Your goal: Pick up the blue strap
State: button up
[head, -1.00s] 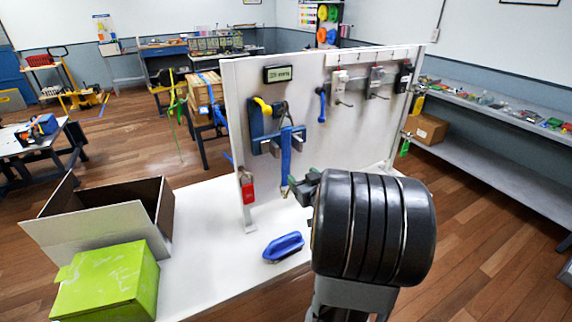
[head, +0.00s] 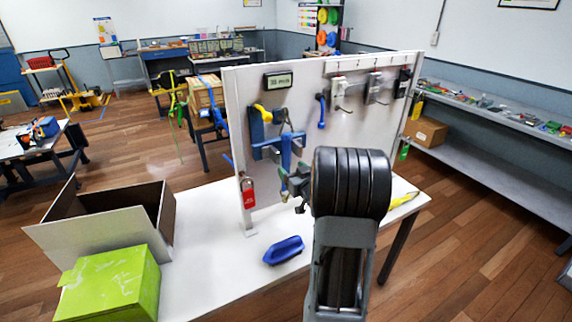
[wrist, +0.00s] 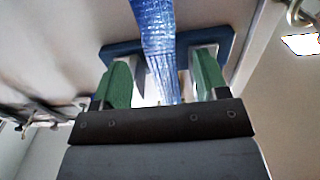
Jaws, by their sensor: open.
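The blue strap (head: 286,151) hangs from a hook on the white panel, below a blue bracket. In the wrist view the strap (wrist: 156,45) runs down between the two green fingertips of my gripper (wrist: 164,85). My gripper (head: 293,182) is open around the strap, with a finger on either side and gaps visible. In the head view my arm hides part of the gripper, and the strap's lower end is hard to make out.
The blue bracket (head: 257,128) is close behind the strap. A red padlock (head: 248,192) hangs left of it. A blue-handled brush (head: 284,250) lies on the white table. An open box (head: 75,240) and a green box (head: 110,285) stand at left.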

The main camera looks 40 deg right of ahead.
aim_at(287, 163)
jog(key=shift+w+d+p, duration=0.2)
jog(key=shift+w+p, duration=0.2)
jog(key=shift+w, duration=0.75)
jog(key=shift+w+d+p, duration=0.15)
jog(key=shift+w+p, duration=0.25)
jog(key=shift+w, duration=0.7)
jog(key=shift+c, duration=0.3)
jog(key=c, duration=1)
jog(key=shift+r, duration=0.1)
grip_shut()
jog(key=shift+r, duration=0.2)
